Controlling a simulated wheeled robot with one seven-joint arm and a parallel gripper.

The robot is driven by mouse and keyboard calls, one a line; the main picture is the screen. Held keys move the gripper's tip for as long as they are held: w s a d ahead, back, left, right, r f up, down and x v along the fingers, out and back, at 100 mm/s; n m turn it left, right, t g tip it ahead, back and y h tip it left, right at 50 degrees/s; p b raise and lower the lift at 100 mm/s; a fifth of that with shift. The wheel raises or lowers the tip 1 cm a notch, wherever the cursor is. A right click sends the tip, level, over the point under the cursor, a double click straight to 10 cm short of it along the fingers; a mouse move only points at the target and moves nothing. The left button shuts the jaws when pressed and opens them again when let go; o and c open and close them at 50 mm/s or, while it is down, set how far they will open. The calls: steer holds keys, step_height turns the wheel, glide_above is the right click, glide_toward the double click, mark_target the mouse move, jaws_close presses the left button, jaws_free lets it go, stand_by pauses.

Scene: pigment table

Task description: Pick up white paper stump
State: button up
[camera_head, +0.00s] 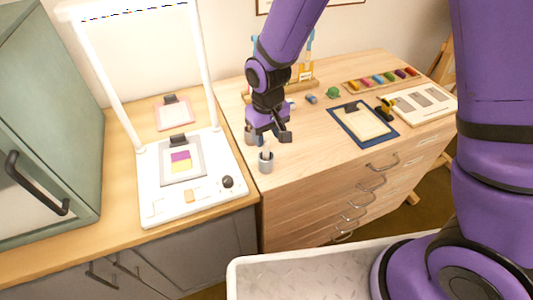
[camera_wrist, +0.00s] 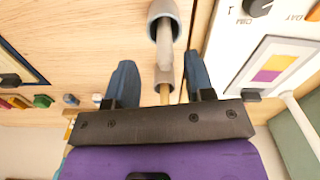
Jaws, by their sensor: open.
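The white paper stump (camera_wrist: 164,45) is a pale stick in the wrist view, with one end in the mouth of a grey cup (camera_wrist: 177,8). My gripper (camera_wrist: 160,61) is open, with its two dark blue fingers apart and the stump's near end seen between them; I cannot tell whether it touches. In the head view, my gripper (camera_head: 270,140) is just behind and above the grey cup (camera_head: 266,166) at the wooden cabinet's left front. The stump is hard to make out there.
A second, brownish cup (camera_wrist: 164,77) with a thin stick stands close by, partly behind my gripper in the head view (camera_head: 249,134). The white light-table board (camera_head: 210,200) lies left. A blue-edged clipboard (camera_head: 362,124) and a pigment row (camera_head: 382,79) lie right. Bare wood lies between.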

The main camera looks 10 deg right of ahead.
mark_target(266, 149)
steer(key=shift+s+a+f, duration=0.1)
steer(key=shift+f, duration=1.2)
steer(key=shift+s+a+f, duration=0.1)
steer(key=shift+f, duration=1.2)
steer(key=shift+c, duration=0.5)
jaws_close()
